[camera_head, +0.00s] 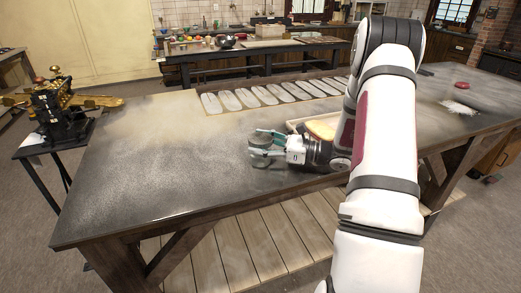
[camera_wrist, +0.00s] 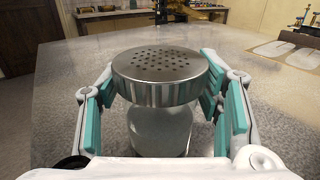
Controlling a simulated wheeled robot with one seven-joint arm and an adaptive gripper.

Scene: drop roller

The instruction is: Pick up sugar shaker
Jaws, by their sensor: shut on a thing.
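The sugar shaker (camera_wrist: 160,72) has a round metal lid with holes and a pale, see-through body below it. It stands upright between the two teal-padded fingers of my gripper (camera_wrist: 165,95) in the wrist view. The pads press on both sides of the lid. In the head view the shaker (camera_head: 261,158) shows small and grey at the end of my gripper (camera_head: 268,145), above the dark table (camera_head: 180,165). I cannot tell whether its base touches the table; my gripper hides its lower part in the wrist view.
A row of pale oval pieces (camera_head: 262,95) lies along the table's back edge. A tray with a yellowish thing (camera_head: 320,130) sits beside my arm. A red-lidded jar (camera_head: 461,86) stands at the right. A black and gold machine (camera_head: 55,105) is at the left. The table's left part is clear.

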